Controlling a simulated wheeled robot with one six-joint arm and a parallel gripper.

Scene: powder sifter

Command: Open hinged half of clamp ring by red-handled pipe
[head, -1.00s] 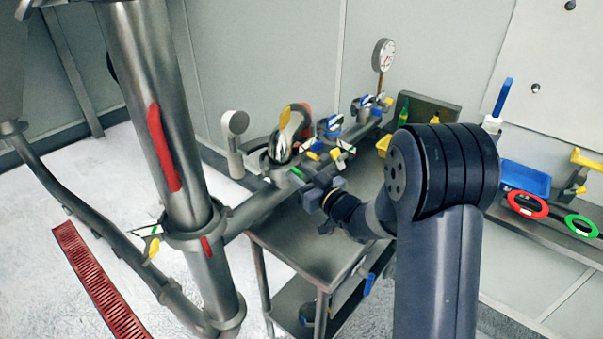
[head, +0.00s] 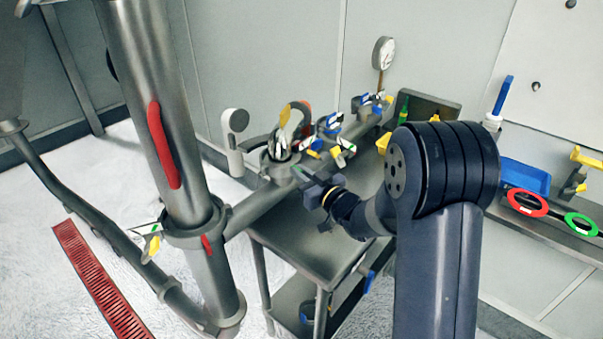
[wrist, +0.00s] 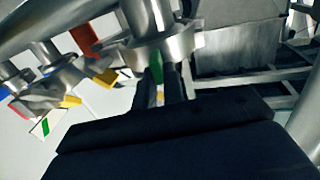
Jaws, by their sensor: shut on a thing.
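The steel pipe with the red handle (head: 164,145) stands upright at left in the head view. A grey clamp ring (head: 196,232) circles it lower down. Another steel ring (head: 275,165) sits on the side pipe near the cart, below a curved piece with yellow and red parts (head: 300,108). My gripper (head: 305,176) is beside this second ring. In the wrist view its dark fingers (wrist: 166,85) are shut on a small tab (wrist: 160,92) with green and yellow on it, just below a steel ring (wrist: 150,50). The fingers hide much of the tab.
A steel cart (head: 300,245) stands below my gripper. Several coloured clamps and a gauge (head: 384,52) line the pipe behind. A blue tray (head: 525,177) is on the right bench. A red floor grate (head: 95,285) lies at left.

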